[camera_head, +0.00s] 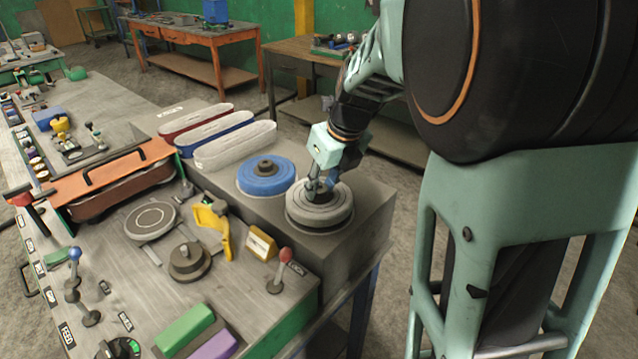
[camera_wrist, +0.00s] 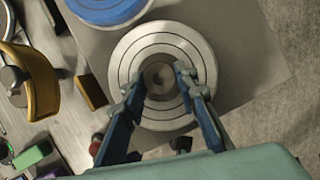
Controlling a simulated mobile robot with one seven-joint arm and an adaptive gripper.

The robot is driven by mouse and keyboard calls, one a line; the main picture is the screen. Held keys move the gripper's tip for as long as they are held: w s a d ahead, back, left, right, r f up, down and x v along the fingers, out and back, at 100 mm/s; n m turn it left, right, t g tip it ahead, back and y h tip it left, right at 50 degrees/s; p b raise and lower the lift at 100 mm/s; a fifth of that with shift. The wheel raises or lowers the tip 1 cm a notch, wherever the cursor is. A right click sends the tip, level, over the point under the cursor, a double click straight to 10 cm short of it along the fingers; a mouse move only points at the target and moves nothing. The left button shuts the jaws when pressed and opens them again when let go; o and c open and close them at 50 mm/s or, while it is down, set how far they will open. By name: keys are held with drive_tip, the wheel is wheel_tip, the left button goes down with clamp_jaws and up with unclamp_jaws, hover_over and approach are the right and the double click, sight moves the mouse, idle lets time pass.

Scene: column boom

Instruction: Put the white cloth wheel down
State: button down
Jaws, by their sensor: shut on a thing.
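The white cloth wheel (camera_head: 319,208) is a pale round disc with stitched rings and a dark hub at its centre. It is at the right end of the grey block (camera_head: 362,203), beside a blue wheel (camera_head: 266,176). My gripper (camera_head: 320,187) reaches down from above and is shut on the hub of the white wheel. In the wrist view the white wheel (camera_wrist: 134,60) lies flat below my gripper (camera_wrist: 158,84), with one finger on each side of the hub. I cannot tell whether its underside touches the block.
A yellow guard (camera_head: 213,229), a yellow block (camera_head: 262,244) and a red-knobbed lever (camera_head: 280,268) stand on the bench to the left. Three belts (camera_head: 214,135) lie behind. The block has bare room at its right edge, then drops to the floor.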

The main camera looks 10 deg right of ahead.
drive_tip(key=shift+d+f, duration=0.1)
drive_tip(key=shift+f, duration=0.4)
drive_tip(key=shift+s+f, duration=0.1)
drive_tip(key=shift+f, duration=0.05)
drive_tip(key=c, duration=1.5)
unclamp_jaws()
drive_tip(key=shift+s+r+p, duration=0.1)
drive_tip(key=shift+r+p, duration=0.35)
drive_tip(key=shift+r, duration=0.25)
drive_tip(key=p+v, duration=0.9)
drive_tip(key=v, duration=0.2)
drive_tip(key=shift+s+f+p, duration=0.1)
drive_tip(key=shift+p, duration=0.3)
